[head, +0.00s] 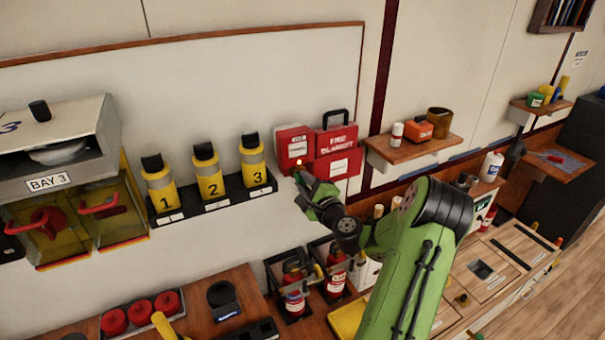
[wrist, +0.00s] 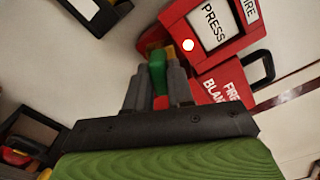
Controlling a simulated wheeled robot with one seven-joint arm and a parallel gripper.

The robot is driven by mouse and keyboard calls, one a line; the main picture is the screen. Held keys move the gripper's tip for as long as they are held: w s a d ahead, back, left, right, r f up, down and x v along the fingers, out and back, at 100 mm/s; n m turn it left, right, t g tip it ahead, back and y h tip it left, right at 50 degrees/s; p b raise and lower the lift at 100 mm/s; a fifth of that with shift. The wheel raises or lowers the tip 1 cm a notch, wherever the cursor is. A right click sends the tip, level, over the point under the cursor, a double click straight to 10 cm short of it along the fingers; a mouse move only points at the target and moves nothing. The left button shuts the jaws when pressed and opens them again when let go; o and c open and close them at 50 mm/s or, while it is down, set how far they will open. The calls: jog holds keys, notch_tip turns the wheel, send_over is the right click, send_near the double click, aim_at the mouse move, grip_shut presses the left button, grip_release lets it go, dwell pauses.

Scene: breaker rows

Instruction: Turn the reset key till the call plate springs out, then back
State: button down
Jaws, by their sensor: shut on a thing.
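The red call point box (head: 294,146) is on the wall; in the wrist view (wrist: 230,45) it is at upper right, tilted. Its pale call plate (wrist: 212,25) reads PRESS and sits within the red frame. I cannot tell whether the plate is in or out. My gripper (head: 301,176), also in the wrist view (wrist: 158,85), is at the box's lower edge. It is shut on the green reset key (wrist: 157,70), whose far end reaches toward the box's underside beside a brass-coloured part. Whether the key is fully seated is hidden.
A red fire blanket case (head: 337,150) hangs right beside the call point. Yellow numbered torches (head: 207,172) stand on a black rack to the left. A wooden shelf (head: 412,148) is at right. Fire extinguishers (head: 335,272) stand below. A small bright spot shows at the box's lower edge.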

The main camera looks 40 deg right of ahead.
jog(key=m+p, duration=0.1)
jog(key=m, duration=0.4)
jog(key=m+p, duration=0.2)
jog(key=m, duration=0.3)
jog(key=shift+a+r, duration=0.15)
jog(key=shift+r, duration=0.05)
jog(key=shift+f, duration=0.1)
